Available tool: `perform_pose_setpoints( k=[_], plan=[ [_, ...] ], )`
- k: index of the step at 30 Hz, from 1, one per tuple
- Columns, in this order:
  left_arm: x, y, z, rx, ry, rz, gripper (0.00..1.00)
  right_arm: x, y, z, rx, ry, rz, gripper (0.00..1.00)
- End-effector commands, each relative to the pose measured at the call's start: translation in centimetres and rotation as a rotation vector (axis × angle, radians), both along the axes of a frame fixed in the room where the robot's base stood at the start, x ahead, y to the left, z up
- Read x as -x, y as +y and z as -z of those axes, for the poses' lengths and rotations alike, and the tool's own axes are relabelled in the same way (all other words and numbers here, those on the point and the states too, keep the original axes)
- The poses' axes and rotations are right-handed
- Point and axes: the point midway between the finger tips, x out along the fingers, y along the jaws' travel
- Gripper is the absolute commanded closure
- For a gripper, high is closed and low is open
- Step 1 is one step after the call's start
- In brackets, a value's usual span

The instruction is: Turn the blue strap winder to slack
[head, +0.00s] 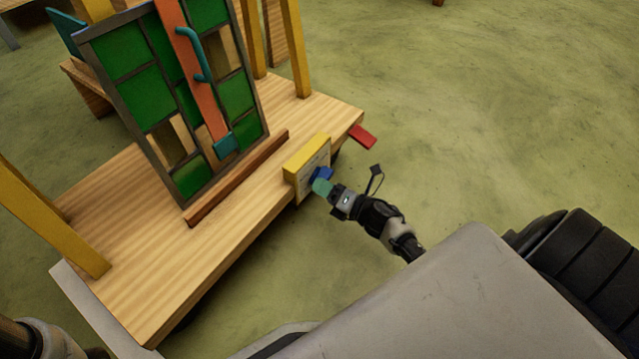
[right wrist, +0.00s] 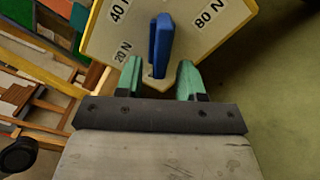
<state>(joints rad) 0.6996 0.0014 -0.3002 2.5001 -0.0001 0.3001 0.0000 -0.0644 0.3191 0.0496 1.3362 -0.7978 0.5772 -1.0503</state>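The blue strap winder (right wrist: 161,42) is an upright blue lever on a pale dial plate (right wrist: 205,42) marked 20 N, 40 N and 80 N. It stands between the 40 N and 80 N marks in the right wrist view. In the head view the winder (head: 321,174) is on the front of a yellow-topped box (head: 307,158) at the bench edge. My right gripper (right wrist: 161,80) is open, its green fingertips apart on either side of the winder's lower end, with gaps showing. It also shows in the head view (head: 322,186). My left gripper is out of view.
A leaded panel of green panes (head: 132,96) stands on the wooden bench (head: 120,225) behind a wooden rail (head: 238,178). An orange strap (head: 190,60) with a teal handle crosses it. A red tab (head: 362,136) sticks out beyond the box. Yellow posts (head: 295,48) rise from the bench. The floor at right is clear.

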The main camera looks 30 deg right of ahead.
Motion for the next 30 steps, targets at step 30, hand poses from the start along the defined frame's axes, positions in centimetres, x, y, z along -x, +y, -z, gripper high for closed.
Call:
perform_pose_setpoints(
  k=[30],
  plan=[
    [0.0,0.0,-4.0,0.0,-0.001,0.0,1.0,8.5,-3.6,0.0,0.001,0.0,0.001,0.62]
  ],
)
